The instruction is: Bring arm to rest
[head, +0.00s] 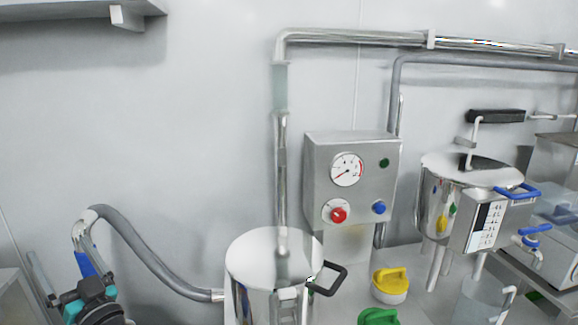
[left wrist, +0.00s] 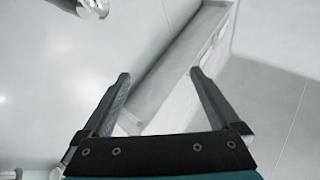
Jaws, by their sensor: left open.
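My left gripper (head: 62,272) shows at the lower left of the head view, its black and teal body cut by the bottom edge. It is beside a hose with a blue handle. In the left wrist view, the two dark fingers of the same gripper (left wrist: 160,76) stand wide apart with nothing between them. Beyond them are a pale wall and a long grey ledge (left wrist: 178,62), with no visible contact. My right gripper is in neither view.
A grey hose (head: 150,254) runs from the lower left to a steel vessel (head: 274,262) with a black handle. A control box (head: 352,180) is on the wall. Yellow (head: 390,284) and green (head: 378,317) knobs and a steel pot (head: 438,205) stand right. A shelf (head: 60,12) juts out upper left.

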